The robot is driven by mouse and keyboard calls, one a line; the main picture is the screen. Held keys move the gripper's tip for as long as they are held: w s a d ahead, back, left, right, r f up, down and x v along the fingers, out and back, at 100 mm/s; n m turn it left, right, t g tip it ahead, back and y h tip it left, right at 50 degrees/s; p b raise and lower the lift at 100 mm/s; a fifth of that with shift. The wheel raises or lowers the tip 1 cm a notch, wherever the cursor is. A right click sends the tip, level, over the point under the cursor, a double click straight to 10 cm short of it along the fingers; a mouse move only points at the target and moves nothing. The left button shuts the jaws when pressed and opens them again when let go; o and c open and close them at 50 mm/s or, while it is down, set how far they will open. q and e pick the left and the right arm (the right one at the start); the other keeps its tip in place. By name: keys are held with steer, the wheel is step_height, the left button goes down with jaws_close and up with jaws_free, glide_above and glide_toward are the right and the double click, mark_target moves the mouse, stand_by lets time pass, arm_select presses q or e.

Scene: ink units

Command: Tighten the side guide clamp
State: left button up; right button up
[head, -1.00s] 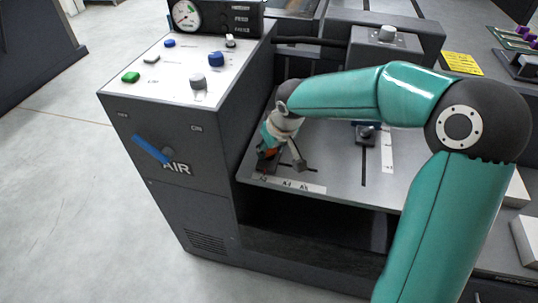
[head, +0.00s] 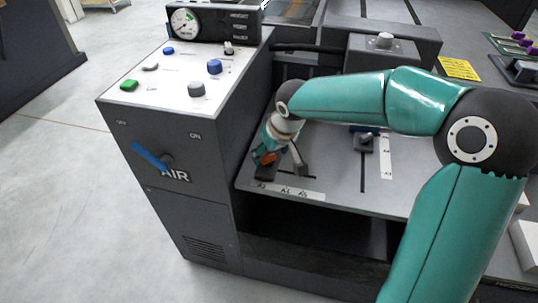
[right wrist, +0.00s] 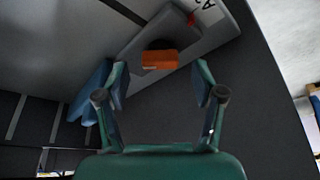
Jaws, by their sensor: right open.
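My right gripper (head: 280,156) reaches down from its teal arm to the left front of the grey feed table (head: 330,160). In the right wrist view its two fingers (right wrist: 160,76) are apart with nothing held. An orange block-like handle (right wrist: 160,59), apparently the clamp's, sits ahead of the gap between the fingertips, on a grey guide piece (right wrist: 212,28) with a dark round part behind it. The orange handle also shows in the head view (head: 266,157), partly covered by the gripper. I cannot tell whether a finger touches it. My left gripper is out of view.
A dark cabinet (head: 160,208) with a blue AIR lever (head: 149,156), knobs and a gauge (head: 184,22) stands close on the left. A small dark block with a knob (head: 364,143) is on the table to the right. White label strips lie on the table.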

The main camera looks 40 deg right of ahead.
steer(key=v, duration=1)
steer(key=shift+s, duration=0.1)
